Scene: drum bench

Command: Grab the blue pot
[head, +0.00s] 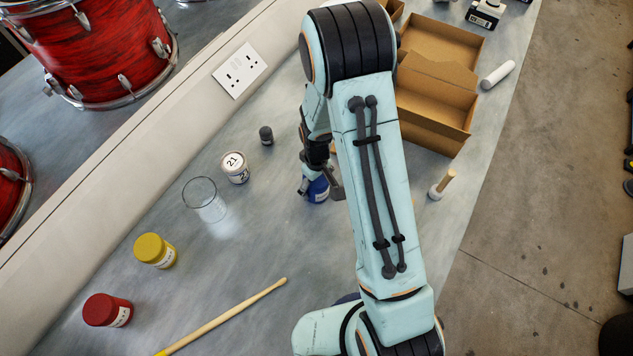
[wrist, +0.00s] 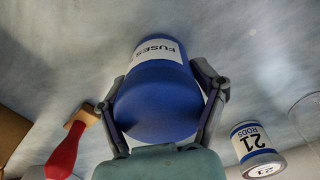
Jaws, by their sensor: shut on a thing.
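The blue pot (wrist: 155,98) with a white label reading FUSES sits between the fingers of my gripper (wrist: 165,90) in the wrist view. The fingers press on its two sides. In the head view the pot (head: 318,190) shows partly below my gripper (head: 322,188), with my arm beside it. My gripper is shut on the blue pot. I cannot tell whether the pot touches the bench or hangs just above it.
A white tin marked 21 (head: 235,168), a clear glass (head: 204,199), a yellow pot (head: 154,250) and a red pot (head: 107,310) stand to the left. A drumstick (head: 222,318) lies in front.

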